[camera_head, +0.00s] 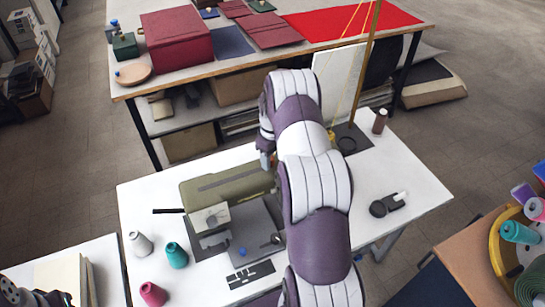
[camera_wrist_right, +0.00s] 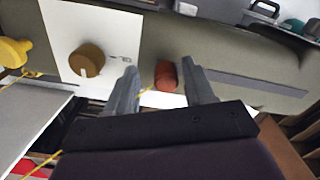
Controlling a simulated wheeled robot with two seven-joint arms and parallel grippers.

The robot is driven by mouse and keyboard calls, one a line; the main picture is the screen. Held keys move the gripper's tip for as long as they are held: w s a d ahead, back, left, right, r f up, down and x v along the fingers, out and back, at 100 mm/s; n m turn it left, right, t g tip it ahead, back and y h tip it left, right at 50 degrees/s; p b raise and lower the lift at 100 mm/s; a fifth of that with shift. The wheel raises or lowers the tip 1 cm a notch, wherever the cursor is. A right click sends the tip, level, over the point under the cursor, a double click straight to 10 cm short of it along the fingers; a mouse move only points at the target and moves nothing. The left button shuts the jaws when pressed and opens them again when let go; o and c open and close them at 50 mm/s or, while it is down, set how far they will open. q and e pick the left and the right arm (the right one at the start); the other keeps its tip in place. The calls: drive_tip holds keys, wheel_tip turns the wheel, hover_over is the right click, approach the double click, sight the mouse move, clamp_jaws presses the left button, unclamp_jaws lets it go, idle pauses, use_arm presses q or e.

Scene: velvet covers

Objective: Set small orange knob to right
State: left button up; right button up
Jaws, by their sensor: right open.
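The olive sewing machine (camera_head: 228,188) lies on the white table, and its body also fills the right wrist view (camera_wrist_right: 240,60). A small orange-red knob (camera_wrist_right: 166,76) sits on its side, between the fingertips of my right gripper (camera_wrist_right: 160,70). The fingers are apart, one on each side of the knob; I cannot tell whether they touch it. A larger brown-orange knob (camera_wrist_right: 87,61) with a pale mark is on the white plate to the left. In the head view my right gripper (camera_head: 266,161) is at the machine's right end.
Several thread cones stand on the table (camera_head: 410,200) front left, one of them pink (camera_head: 152,294). A brown spool (camera_head: 380,120) and a dark tape dispenser (camera_head: 386,204) are on the right. A yellow part (camera_wrist_right: 14,52) with yellow thread is left in the wrist view.

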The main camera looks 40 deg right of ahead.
sight(272, 157)
drive_tip(key=shift+w+r+b, duration=0.15)
drive_tip(key=shift+r+b, duration=0.15)
drive_tip(key=shift+r, duration=0.05)
wheel_tip(272, 157, up, 6)
drive_tip(key=b, duration=0.2)
drive_tip(key=shift+r+b, duration=0.2)
drive_tip(key=shift+b, duration=0.2)
wheel_tip(272, 157, up, 6)
drive_tip(key=p, duration=0.4)
drive_tip(key=shift+f, duration=0.2)
